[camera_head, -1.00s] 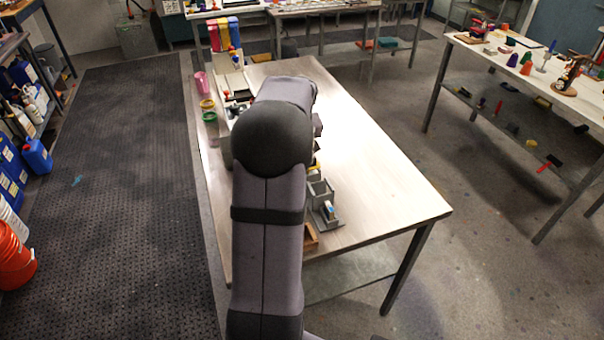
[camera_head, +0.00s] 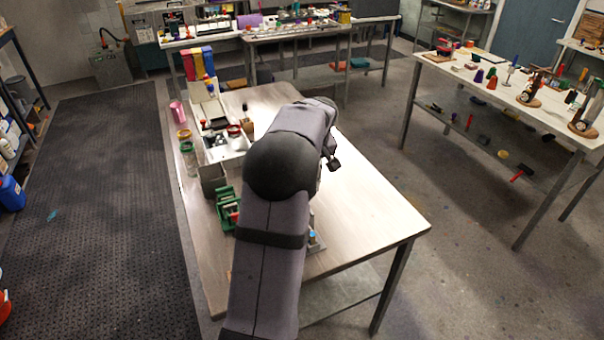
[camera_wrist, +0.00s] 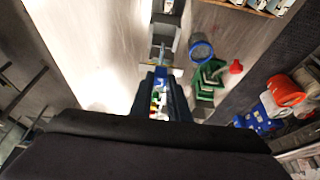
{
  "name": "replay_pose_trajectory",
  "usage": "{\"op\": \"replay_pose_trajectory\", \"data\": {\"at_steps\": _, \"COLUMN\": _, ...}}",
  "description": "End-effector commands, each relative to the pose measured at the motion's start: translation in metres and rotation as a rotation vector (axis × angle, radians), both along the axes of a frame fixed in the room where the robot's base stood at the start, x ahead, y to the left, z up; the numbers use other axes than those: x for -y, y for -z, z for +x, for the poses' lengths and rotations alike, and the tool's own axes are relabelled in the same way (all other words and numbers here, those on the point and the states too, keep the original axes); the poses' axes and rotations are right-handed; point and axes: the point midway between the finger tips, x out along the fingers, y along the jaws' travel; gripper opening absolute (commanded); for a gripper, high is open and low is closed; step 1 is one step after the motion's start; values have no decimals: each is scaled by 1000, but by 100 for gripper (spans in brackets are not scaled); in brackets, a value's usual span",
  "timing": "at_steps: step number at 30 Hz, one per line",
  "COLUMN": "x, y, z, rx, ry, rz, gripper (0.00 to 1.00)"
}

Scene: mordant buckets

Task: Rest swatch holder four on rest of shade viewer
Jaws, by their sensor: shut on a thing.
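In the wrist view my gripper (camera_wrist: 163,92) points up the picture over the table. Its dark fingers are shut on a small item, mostly hidden between them; white and coloured bits (camera_wrist: 157,101) show there, and I cannot tell whether they belong to it. A small blue piece (camera_wrist: 161,71) shows just past the fingertips. A grey fixture (camera_wrist: 164,35), which may be the shade viewer, stands beyond them. In the head view my gripper (camera_head: 333,163) is a dark shape right of my arm, above the table. A grey stand with a blue top (camera_head: 314,238) is partly hidden behind my arm.
A green rack (camera_head: 224,210) stands left of my arm; it also shows in the wrist view (camera_wrist: 209,82) beside a round container (camera_wrist: 201,48). A grey box (camera_head: 212,178) and a white tray (camera_head: 227,145) stand behind the rack. The table's right side (camera_head: 375,205) is clear.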

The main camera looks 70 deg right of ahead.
Motion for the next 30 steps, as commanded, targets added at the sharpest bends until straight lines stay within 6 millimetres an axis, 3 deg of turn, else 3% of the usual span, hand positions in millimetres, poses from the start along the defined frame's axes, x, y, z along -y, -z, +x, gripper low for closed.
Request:
{"op": "replay_pose_trajectory", "data": {"at_steps": 16, "x": 0, "y": 3, "z": 0, "rx": -1, "ry": 0, "rz": -1, "gripper": 0}}
{"op": "replay_pose_trajectory", "data": {"at_steps": 30, "x": 0, "y": 28, "z": 0, "rx": 0, "ry": 0, "rz": 0, "gripper": 0}}
